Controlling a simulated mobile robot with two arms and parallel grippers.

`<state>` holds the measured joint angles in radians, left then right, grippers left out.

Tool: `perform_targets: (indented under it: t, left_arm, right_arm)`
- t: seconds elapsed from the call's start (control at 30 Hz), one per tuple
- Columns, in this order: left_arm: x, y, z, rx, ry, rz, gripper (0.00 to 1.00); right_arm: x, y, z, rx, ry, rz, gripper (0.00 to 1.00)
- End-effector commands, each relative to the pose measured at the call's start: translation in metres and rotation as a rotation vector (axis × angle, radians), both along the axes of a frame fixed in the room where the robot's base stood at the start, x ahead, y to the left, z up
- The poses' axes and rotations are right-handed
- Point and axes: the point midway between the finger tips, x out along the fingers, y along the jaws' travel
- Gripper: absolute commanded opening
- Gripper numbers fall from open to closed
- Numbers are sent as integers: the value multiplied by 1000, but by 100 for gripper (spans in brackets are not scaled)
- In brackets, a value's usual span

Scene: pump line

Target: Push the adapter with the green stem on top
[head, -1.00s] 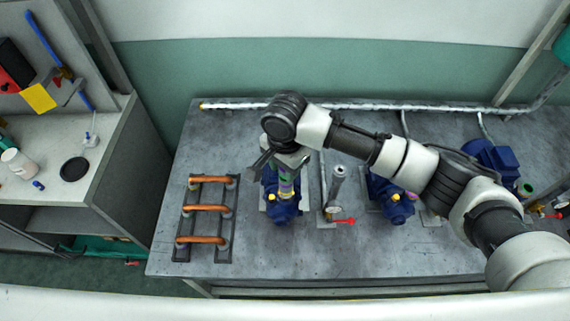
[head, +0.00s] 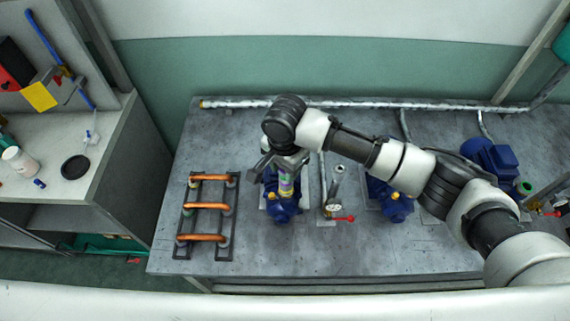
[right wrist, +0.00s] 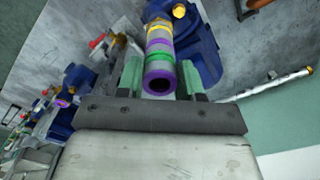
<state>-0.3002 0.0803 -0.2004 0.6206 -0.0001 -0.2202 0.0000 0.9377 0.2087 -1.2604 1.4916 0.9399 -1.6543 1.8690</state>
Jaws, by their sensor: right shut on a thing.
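A banded tube-shaped adapter (head: 286,184) with purple, green and yellow rings stands upright over a blue pump (head: 281,212) on the grey bench. My right gripper (head: 287,168) comes down from above and is shut on the adapter's upper part. In the right wrist view, the adapter (right wrist: 160,48) sits between the two fingers, with its purple-rimmed open end towards the camera. Its far end meets or lies very near the pump (right wrist: 203,45); I cannot tell how deep it sits. My left gripper is out of view.
A rack with copper pipes (head: 206,208) stands left of the pump. A silvery pipe (head: 380,106) runs along the back. The bench front is clear.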

Motion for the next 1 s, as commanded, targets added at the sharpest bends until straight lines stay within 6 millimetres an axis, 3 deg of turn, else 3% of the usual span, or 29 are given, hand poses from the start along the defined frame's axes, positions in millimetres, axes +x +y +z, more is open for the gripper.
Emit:
perform_targets:
  t: [0.53, 0.57, 0.73, 1.0]
  left_arm:
    - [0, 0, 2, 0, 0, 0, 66]
    - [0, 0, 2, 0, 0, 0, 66]
    - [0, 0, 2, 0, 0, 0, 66]
    - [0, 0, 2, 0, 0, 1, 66]
  right_arm:
    - [0, 0, -1, 0, 1, 0, 12]
    - [0, 0, -2, 0, 1, 0, 40]
    - [0, 0, -2, 1, 1, 0, 66]
    - [0, 0, -1, 0, 0, 0, 66]
